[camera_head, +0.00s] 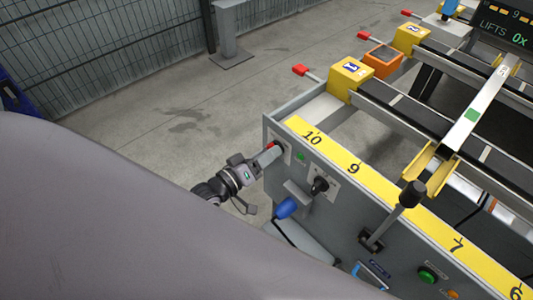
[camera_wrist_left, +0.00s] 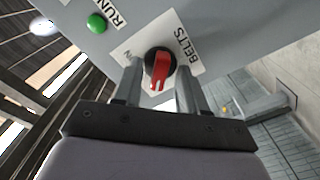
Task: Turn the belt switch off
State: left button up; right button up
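The belt switch (camera_wrist_left: 160,68) is a red-handled rotary knob on a black round base, beside a label reading BELTS, on the grey panel. In the head view a bit of its red (camera_head: 273,145) shows at the panel's left end, mostly hidden by my gripper. My left gripper (camera_head: 266,157) is at the switch. In the left wrist view its two fingers (camera_wrist_left: 160,82) stand apart on either side of the knob, with gaps showing. The knob's red handle points down toward the gripper in that view. I cannot tell if a finger touches it. My right gripper is not in view.
A green lamp (camera_wrist_left: 96,23) by a RUN label is near the switch. The panel (camera_head: 340,215) also carries a black knob (camera_head: 319,185), a blue handle (camera_head: 287,208), a lever (camera_head: 412,195) and a green button (camera_head: 428,274). Floor left of the panel is clear.

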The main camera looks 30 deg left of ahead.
pick_arm(q)
jog(key=shift+s, duration=0.1)
jog(key=v, duration=0.7)
dwell(0.7)
jog(key=s+d+m+g+y+p, duration=0.1)
jog(key=s+d+m+g+p, duration=0.1)
jog(key=s+m+g+p, duration=0.1)
jog(key=s+d+m+g+y+p, duration=0.2)
jog(key=s+d+m+g+p, duration=0.1)
jog(key=s, duration=0.5)
jog(key=shift+s+d+m+y, duration=0.25)
jog(key=shift+s+m+y, duration=0.1)
jog(key=shift+m, duration=0.55)
